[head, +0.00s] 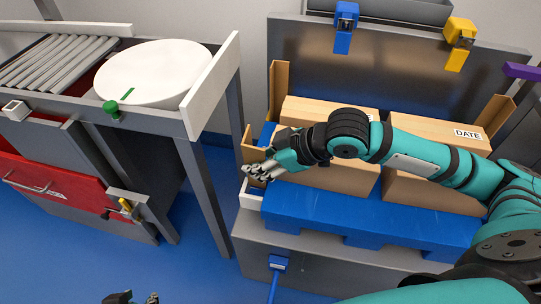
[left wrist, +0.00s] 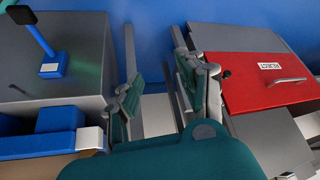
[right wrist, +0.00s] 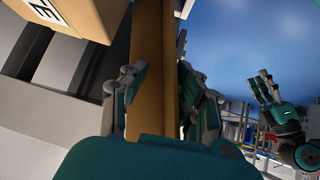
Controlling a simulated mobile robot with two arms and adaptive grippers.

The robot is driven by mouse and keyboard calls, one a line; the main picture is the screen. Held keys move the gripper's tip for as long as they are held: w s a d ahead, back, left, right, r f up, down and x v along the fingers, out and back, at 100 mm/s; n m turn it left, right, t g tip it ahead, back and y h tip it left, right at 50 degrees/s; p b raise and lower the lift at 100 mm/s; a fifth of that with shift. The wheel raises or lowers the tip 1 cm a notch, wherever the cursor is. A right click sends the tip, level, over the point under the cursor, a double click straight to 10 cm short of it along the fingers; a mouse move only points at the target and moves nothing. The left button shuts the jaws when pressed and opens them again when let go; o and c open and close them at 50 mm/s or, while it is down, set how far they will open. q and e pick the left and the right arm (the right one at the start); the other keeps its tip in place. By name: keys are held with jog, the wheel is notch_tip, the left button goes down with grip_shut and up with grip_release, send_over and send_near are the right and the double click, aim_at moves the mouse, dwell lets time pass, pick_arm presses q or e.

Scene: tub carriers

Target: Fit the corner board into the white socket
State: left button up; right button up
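A tall brown corner board (head: 250,150) is at the front left corner of the blue pallet (head: 370,217). My right gripper (head: 262,171) is closed around it; in the right wrist view the board (right wrist: 153,70) runs between both fingers. The white socket (head: 250,196) sits at the pallet's front left corner, just below the right gripper. The board's lower end is hidden, so I cannot tell whether it is in the socket. The left wrist view shows a white block (left wrist: 91,138) beside the pallet. My left gripper (head: 132,298) is open and empty, low at the bottom edge.
Cartons (head: 325,182) stand on the pallet. Other corner boards stand at the back left (head: 279,88) and back right (head: 494,115). A roller stand with a white round disc (head: 150,72) and a red reject drawer (head: 50,180) is on the left. Blue floor lies between.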

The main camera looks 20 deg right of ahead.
pick_arm(q)
jog(key=s+g+p, duration=0.1)
jog(key=s, duration=0.1)
jog(key=s+a+g+p, duration=0.1)
jog(key=s+p, duration=0.1)
jog(key=shift+s+a+r+g+y, duration=0.2)
jog(key=shift+s+g+y, duration=0.1)
pick_arm(e)
jog(key=v, duration=1.2)
jog(key=shift+a, duration=0.1)
